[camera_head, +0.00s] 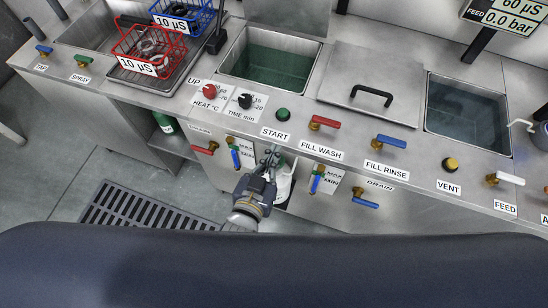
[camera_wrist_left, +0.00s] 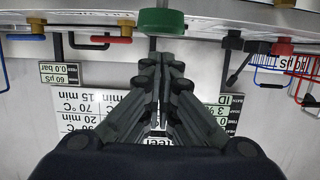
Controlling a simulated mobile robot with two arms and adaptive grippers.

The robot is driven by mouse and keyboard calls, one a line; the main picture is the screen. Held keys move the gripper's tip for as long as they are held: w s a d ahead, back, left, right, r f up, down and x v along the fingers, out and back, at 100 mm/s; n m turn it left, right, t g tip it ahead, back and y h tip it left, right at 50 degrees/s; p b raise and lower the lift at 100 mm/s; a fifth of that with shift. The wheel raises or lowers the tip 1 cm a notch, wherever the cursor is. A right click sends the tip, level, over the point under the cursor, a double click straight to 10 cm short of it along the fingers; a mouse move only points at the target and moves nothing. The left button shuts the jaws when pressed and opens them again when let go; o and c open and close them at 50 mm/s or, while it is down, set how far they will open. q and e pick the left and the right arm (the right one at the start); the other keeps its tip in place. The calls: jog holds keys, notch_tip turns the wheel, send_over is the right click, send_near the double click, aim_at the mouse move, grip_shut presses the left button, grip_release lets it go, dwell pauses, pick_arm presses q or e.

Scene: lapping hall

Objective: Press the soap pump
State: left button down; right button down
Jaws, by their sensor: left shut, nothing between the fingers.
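My left gripper (camera_head: 272,158) is shut and empty in the head view, just in front of the counter's front edge and below the START label. In the left wrist view its closed fingertips (camera_wrist_left: 160,62) point at a round green button (camera_wrist_left: 162,22). A gap between the tips and the button cannot be judged. The same green button (camera_head: 283,114) stands on the counter in the head view. A pale curved spout (camera_head: 520,124) shows at the far right edge, cut off by the frame; I cannot tell whether it is the soap pump. My right gripper is not in view.
The steel counter holds a green-filled tank (camera_head: 262,80), a lid with a black handle (camera_head: 372,92) and a dark water tank (camera_head: 466,125). Several coloured valve levers line its front. A red basket (camera_head: 150,48) sits at the left. A floor grate (camera_head: 150,212) lies below.

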pick_arm(q)
jog(key=b+v, duration=0.2)
jog(key=v, duration=0.8)
jog(key=shift+b, duration=0.35)
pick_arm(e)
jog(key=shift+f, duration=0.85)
pick_arm(q)
jog(key=s+a+f+g+y, duration=0.1)
jog(key=s+a+f+g, duration=0.15)
jog(key=f, duration=1.25)
jog(key=s+a+f+g, duration=0.1)
jog(key=s+f+g, duration=0.3)
jog(key=f, duration=1.1)
jog(key=s+a+f+n+g+y, duration=0.1)
jog(key=s+a+f+g+y, duration=0.2)
jog(key=s+a+f+g, duration=0.4)
jog(key=s+a+f, duration=0.9)
jog(key=s+f, duration=0.1)
jog(key=f, duration=0.2)
jog(key=shift+y, duration=0.3)
